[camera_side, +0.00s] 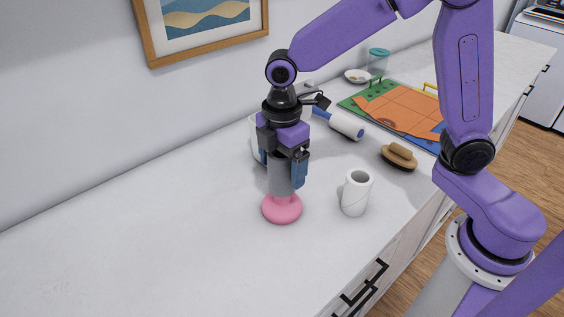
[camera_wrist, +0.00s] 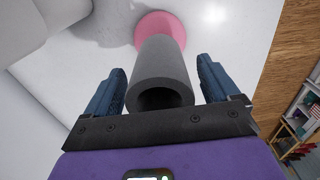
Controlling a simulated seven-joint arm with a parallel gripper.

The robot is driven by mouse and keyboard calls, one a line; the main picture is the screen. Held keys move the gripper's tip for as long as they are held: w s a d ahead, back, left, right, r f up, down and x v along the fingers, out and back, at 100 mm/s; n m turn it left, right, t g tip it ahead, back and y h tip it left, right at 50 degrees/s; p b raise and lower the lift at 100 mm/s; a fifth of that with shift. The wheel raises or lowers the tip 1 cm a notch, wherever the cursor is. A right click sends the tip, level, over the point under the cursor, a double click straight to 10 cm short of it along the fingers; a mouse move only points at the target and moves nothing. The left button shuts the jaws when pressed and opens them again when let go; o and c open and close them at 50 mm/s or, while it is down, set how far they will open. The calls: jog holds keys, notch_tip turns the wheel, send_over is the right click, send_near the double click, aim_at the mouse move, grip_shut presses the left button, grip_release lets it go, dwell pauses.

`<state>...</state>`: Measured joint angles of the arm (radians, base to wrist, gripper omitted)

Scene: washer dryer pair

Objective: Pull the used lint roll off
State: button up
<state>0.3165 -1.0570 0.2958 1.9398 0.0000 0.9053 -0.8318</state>
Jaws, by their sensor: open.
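The used lint roll (camera_side: 281,178) is a grey tube standing upright on a pink round base (camera_side: 282,209) on the counter. In the wrist view the grey roll (camera_wrist: 161,73) shows its hollow open end towards me, with the pink base (camera_wrist: 160,27) beyond it. My gripper (camera_side: 285,172) points down over the roll. Its two blue fingers (camera_wrist: 158,85) stand one on each side of the roll, open, with a gap visible on both sides. A white roll (camera_side: 356,193) stands upright on the counter to the right of the pink base.
A blue-handled lint roller (camera_side: 340,123) lies behind on the counter. A wooden brush (camera_side: 398,156) and an orange cloth on a colourful board (camera_side: 400,108) are to the right. A white object (camera_side: 255,140) stands behind my gripper. The counter's left side is clear.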

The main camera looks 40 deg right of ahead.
jog(key=c, duration=1.2)
jog(key=shift+r, duration=5.8)
